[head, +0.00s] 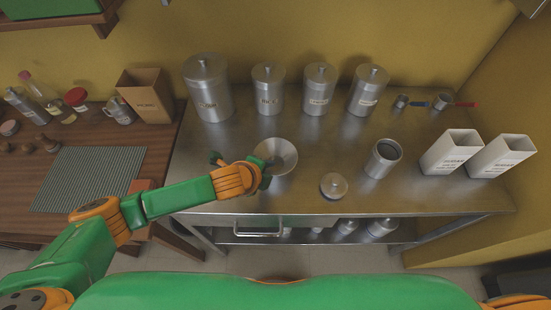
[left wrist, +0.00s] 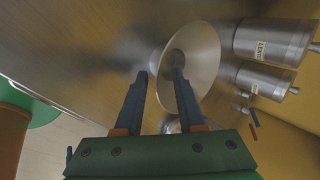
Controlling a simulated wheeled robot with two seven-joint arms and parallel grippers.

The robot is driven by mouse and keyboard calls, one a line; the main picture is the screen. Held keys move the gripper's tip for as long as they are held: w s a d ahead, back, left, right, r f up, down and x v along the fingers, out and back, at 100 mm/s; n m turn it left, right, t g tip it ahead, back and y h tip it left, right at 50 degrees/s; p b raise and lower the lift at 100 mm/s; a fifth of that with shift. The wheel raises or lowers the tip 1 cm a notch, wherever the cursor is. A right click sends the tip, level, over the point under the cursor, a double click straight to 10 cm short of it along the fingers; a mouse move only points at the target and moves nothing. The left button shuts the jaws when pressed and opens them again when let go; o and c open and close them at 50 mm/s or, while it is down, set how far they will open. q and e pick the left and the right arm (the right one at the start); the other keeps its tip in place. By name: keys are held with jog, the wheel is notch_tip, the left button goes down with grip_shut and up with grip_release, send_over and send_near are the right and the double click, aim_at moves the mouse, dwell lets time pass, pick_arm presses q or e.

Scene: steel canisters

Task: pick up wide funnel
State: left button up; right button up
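The wide funnel (head: 280,153) is a metal cone standing on the steel table (head: 310,205), left of the table's middle. In the left wrist view the funnel (left wrist: 203,68) shows its wide mouth and a dark central hole. My left gripper (head: 264,172) is at the funnel's near left side. In the left wrist view the left gripper's (left wrist: 160,73) fingers are apart. One finger overlaps the funnel's mouth and the other is outside its rim, with part of the rim between them. I cannot tell whether they touch it. My right gripper is not in view.
Several lidded steel canisters (head: 268,91) stand along the back. An open canister (head: 384,160) and a loose lid (head: 334,186) are right of the funnel. Two white containers (head: 452,151) stand at the right. Measuring cups (head: 402,102) lie behind. A wooden table (head: 158,140) adjoins at left.

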pick_arm(q)
grip_shut()
dwell(1.3)
